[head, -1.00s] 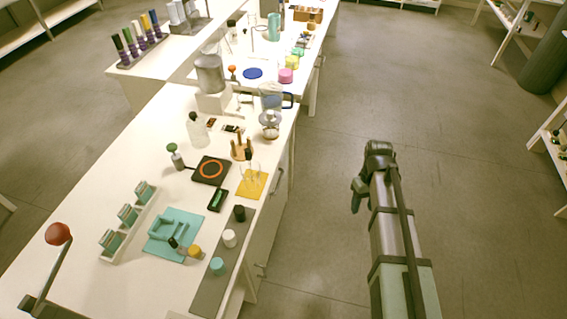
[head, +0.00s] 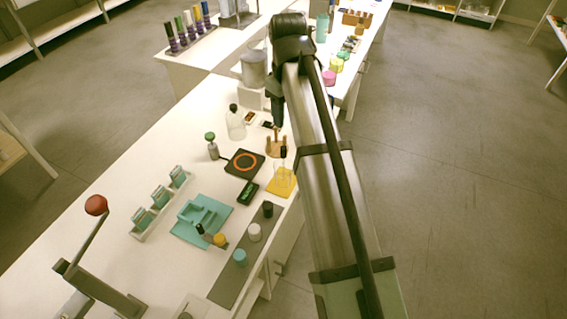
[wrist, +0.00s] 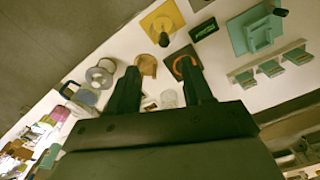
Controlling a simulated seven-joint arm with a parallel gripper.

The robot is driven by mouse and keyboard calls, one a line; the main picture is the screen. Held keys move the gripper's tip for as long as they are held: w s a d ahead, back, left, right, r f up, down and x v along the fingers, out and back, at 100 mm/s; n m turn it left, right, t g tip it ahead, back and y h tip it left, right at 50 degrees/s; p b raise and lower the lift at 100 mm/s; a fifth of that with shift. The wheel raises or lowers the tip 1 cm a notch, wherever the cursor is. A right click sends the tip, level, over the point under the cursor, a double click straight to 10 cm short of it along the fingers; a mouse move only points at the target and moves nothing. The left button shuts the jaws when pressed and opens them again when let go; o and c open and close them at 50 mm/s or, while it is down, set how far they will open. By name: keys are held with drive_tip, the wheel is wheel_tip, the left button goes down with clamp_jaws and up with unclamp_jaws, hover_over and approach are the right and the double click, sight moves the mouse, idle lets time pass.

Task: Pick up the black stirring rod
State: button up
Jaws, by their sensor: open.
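A small wooden stand (head: 273,146) holds short upright pieces near the bench's right edge. A slim black piece (head: 284,152) at its right side is probably the black stirring rod; it is small and partly merged with its surroundings. In the wrist view the wooden stand (wrist: 147,66) shows just beyond the left fingertip, with a dark-tipped piece (wrist: 164,40) beside it. My gripper (head: 277,118) is above the bench, pointing down, over the area just behind the stand. In the wrist view its fingers (wrist: 160,75) are wide apart with nothing between them.
A black plate with an orange ring (head: 245,162), a yellow mat (head: 281,183) with glassware and a clear bottle (head: 235,123) stand close around the stand. A teal tray (head: 203,215) and a grey strip (head: 228,283) with jars lie nearer. The open floor is right.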

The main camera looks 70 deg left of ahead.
sight(284, 147)
drive_tip(key=shift+s+a+f, duration=0.1)
drive_tip(key=shift+s+f, duration=0.05)
drive_tip(key=shift+f, duration=2.05)
drive_tip(key=shift+s+f, duration=0.15)
drive_tip(key=shift+f, duration=2.05)
drive_tip(key=shift+s+a+f, duration=0.1)
drive_tip(key=shift+s+f, duration=0.05)
drive_tip(key=shift+f, duration=2.05)
drive_tip(key=shift+c, duration=0.4)
clamp_jaws()
